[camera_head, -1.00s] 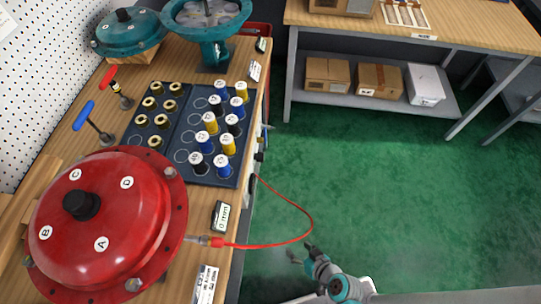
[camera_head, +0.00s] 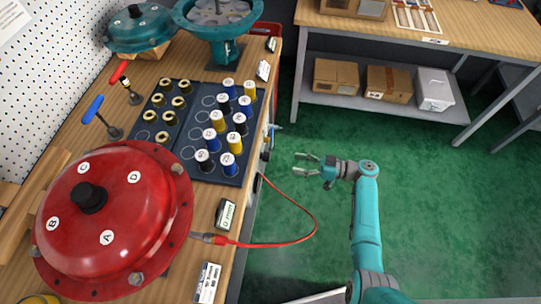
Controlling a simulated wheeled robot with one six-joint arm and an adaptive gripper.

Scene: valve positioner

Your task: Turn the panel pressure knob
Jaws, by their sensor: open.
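My gripper (camera_head: 299,166) is open and empty, its two fingers pointing left toward the front side of the workbench (camera_head: 231,268). A gap of green floor shows between its fingertips and the bench. On that side I see small dark knob-like parts, an upper one (camera_head: 266,154) and a lower one (camera_head: 258,182). The panel is seen almost edge-on, so I cannot tell which part is the pressure knob or how it is turned. A red hose (camera_head: 313,222) runs from the panel area to a fitting on the red domed housing (camera_head: 120,215).
A dark tray (camera_head: 208,170) on the bench holds several blue, black and yellow cylinders and brass rings. Teal housings (camera_head: 140,30) stand at the back. A second table (camera_head: 460,45) with boxes on its shelf is at upper right. Green floor lies open around my arm.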

